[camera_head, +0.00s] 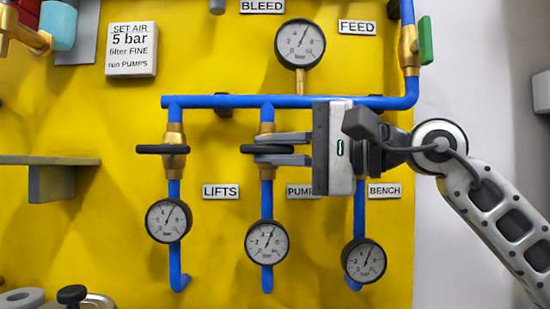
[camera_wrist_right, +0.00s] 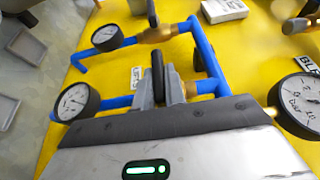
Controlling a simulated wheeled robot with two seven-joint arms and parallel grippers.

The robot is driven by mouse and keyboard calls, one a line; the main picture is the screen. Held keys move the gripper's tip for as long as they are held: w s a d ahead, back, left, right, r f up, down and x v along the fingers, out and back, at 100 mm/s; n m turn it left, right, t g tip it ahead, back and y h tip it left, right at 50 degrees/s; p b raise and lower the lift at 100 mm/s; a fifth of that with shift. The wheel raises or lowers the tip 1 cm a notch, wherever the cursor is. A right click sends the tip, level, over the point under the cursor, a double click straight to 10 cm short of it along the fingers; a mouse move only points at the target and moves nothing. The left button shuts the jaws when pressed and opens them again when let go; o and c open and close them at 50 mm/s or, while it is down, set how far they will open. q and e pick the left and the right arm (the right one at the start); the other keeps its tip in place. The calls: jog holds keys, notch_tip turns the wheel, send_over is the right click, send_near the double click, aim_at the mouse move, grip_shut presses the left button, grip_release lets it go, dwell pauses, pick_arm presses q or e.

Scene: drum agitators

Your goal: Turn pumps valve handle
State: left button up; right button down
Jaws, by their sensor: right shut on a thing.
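The pumps valve is the middle of three brass valves on blue pipes. Its black handle (camera_head: 250,149) lies level across the pipe in the head view. My right gripper (camera_head: 262,149) comes in from the right, with one finger above and one below the handle, and is shut on it. In the right wrist view the handle (camera_wrist_right: 157,68) stands between the two grey fingers. The PUMPS label (camera_head: 298,191) is partly covered by my gripper. The pumps gauge (camera_head: 267,241) hangs below the valve. My left gripper is not in view.
The lifts valve handle (camera_head: 162,149) lies level at the left. My gripper hides the bench valve, above the bench gauge (camera_head: 363,261). A blue header pipe (camera_head: 215,102) runs above, with the feed gauge (camera_head: 300,44) over it and a green handle (camera_head: 425,40) at upper right.

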dwell(0.3)
jog(key=c, duration=1.5)
grip_release()
jog(key=shift+o, duration=0.2)
